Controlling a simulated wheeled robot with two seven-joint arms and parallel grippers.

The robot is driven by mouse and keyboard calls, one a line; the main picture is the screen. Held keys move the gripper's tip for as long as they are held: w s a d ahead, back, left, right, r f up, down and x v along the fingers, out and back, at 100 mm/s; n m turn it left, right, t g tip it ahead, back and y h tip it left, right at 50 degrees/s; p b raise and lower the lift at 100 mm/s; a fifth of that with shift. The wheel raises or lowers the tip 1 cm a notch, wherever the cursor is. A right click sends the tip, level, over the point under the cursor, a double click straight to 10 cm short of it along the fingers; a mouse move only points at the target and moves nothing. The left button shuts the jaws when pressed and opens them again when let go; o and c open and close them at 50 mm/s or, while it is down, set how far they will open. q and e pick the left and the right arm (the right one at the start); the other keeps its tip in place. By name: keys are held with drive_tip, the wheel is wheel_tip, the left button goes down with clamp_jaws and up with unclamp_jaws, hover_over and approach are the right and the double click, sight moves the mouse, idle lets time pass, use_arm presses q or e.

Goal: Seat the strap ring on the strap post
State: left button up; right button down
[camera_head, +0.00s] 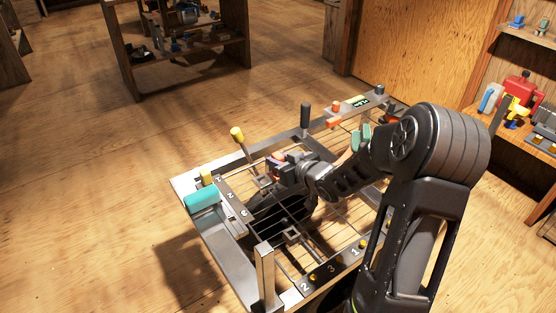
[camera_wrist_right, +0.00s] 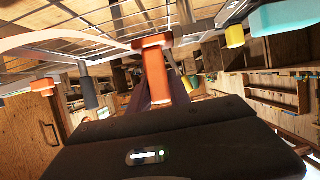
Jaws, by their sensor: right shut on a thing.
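My right gripper (camera_head: 276,164) is over the wire-grid frame, shut on a small orange ring piece. In the right wrist view the orange ring piece (camera_wrist_right: 152,41) shows just past the gripper's black body, close under the grid. A pale strap (camera_wrist_right: 65,42) runs from near it toward the left. Several uprights rise from the frame: a dark post (camera_head: 305,115) and a yellow-capped post (camera_head: 237,135) on the far side. I cannot tell which is the strap post. The gripper hides most of the ring in the head view. My left gripper is out of view.
The metal frame (camera_head: 185,184) carries a wire grid, number plates, a teal block (camera_head: 201,198) and a tall corner post (camera_head: 266,272). Orange knobs (camera_head: 333,123) sit on its far rail. A shelf unit (camera_head: 180,55) stands behind; a workbench with a red container (camera_head: 518,90) is right.

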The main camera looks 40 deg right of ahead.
drive_tip(key=shift+f+b, duration=1.6)
drive_tip(key=shift+f, duration=0.45)
drive_tip(key=c, duration=1.1)
unclamp_jaws()
drive_tip(key=shift+r, duration=0.1)
drive_tip(key=shift+s+r, duration=0.1)
drive_tip(key=shift+s, duration=0.05)
drive_tip(key=p+v, duration=0.2)
drive_tip(key=v, duration=0.4)
drive_tip(key=shift+s+r, duration=0.25)
drive_tip(key=shift+s, duration=0.45)
